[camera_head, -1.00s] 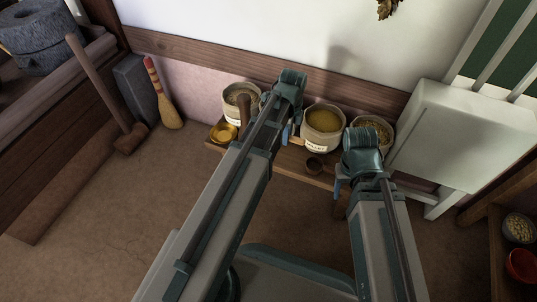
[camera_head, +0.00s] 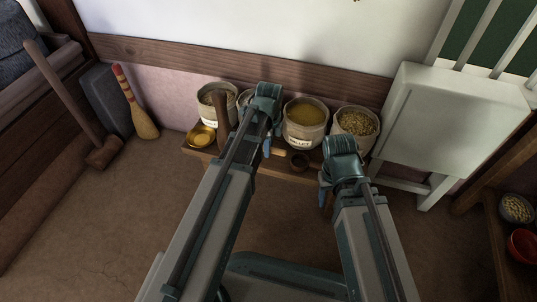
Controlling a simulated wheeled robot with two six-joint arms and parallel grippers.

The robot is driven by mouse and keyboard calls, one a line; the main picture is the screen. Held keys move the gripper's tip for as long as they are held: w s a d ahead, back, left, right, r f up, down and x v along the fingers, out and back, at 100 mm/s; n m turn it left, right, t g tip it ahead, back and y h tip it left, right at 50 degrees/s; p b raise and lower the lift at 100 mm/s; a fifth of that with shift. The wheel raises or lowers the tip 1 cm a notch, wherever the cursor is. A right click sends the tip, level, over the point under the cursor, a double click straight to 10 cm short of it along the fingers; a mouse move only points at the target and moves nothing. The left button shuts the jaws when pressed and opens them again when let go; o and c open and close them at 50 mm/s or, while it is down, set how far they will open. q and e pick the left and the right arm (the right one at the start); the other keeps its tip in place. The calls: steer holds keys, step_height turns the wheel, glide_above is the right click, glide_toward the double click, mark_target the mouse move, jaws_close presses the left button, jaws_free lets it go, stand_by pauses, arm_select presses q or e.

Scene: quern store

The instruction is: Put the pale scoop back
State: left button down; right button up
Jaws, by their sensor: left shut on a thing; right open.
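My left gripper (camera_head: 267,146) is over the low wooden bench (camera_head: 290,174), in front of the row of grain sacks. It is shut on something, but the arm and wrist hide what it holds. I cannot make out the pale scoop in this view. My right gripper (camera_head: 323,194) is open and lower, in front of the bench's right part. A sack of yellow grain (camera_head: 306,114) stands between and behind the grippers, with a labelled front. A small dark brown cup or scoop (camera_head: 299,161) is on the bench before it.
More sacks stand at left (camera_head: 212,98) and right (camera_head: 357,123). The floor in front is clear.

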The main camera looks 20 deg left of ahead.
arm_select(q)
steer(key=shift+f+b, duration=0.65)
steer(key=shift+f, duration=0.45)
arm_select(e)
steer(key=shift+f, duration=1.1)
arm_select(q)
steer(key=shift+f, duration=0.1)
arm_select(e)
steer(key=shift+f, duration=0.1)
arm_select(q)
steer(key=shift+f, duration=0.15)
steer(key=c, duration=0.7)
jaws_free()
steer(key=shift+r, duration=0.25)
